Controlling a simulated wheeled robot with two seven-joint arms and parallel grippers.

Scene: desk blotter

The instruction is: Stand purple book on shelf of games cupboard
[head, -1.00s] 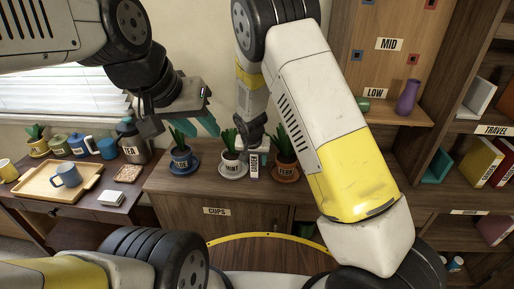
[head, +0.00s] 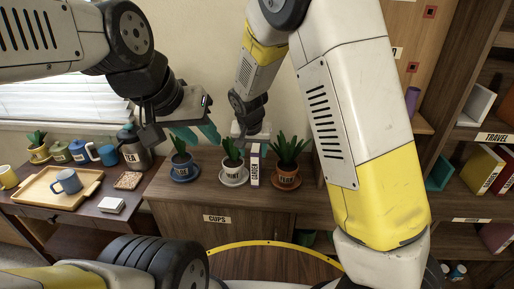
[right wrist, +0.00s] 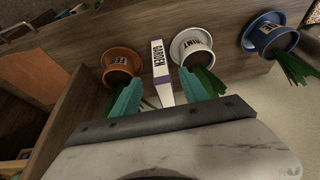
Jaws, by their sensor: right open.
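The book (head: 256,166), labelled GARDEN, stands upright between the mint and fern pots on the cabinet top. In the right wrist view its white and purple spine (right wrist: 161,70) shows between the teal fingers. My right gripper (head: 250,137) is above and behind the book in the head view; its fingertips are hidden there. In the right wrist view my right gripper (right wrist: 160,96) is open, its fingers apart either side of the book, with nothing held. My left gripper (head: 197,134) hangs above the blue pot; its finger gap is unclear. No label in view reads games.
The mint pot (head: 233,175) and fern pot (head: 286,179) flank the book closely; a blue pot (head: 182,171) stands left. At right, a shelf unit (head: 492,137) labelled TRAVEL holds books. A panel with a low shelf (head: 421,126) is partly behind my right arm.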

